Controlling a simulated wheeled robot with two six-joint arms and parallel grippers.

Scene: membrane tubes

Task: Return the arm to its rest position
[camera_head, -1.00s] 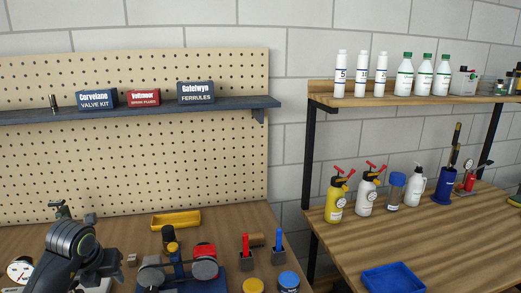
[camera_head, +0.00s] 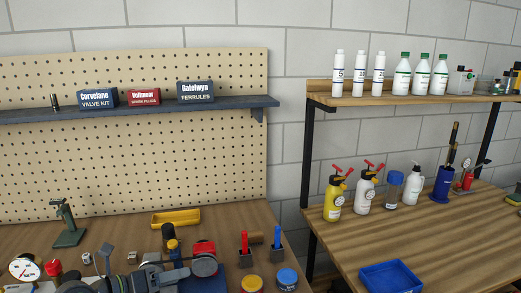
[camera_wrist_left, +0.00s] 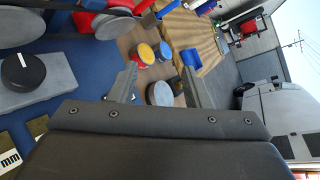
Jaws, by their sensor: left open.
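My left gripper (camera_head: 176,275) is low at the bottom edge of the head view, over the front of the left bench and pointing right. It partly hides the items behind it. In the left wrist view its two fingers (camera_wrist_left: 158,84) stand apart with nothing held between them. Beyond the fingers a yellow-lidded jar (camera_wrist_left: 146,53) and a blue-lidded jar (camera_wrist_left: 160,94) show; I cannot tell the exact distance to them. My right gripper is not in view.
A red-and-blue device (camera_head: 203,262) stands close to the gripper. A dial gauge (camera_head: 25,268) and a green stand (camera_head: 68,225) are at the left. A yellow tray (camera_head: 176,218) lies behind. A blue tray (camera_head: 391,277) is on the right bench, with bare wood around it.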

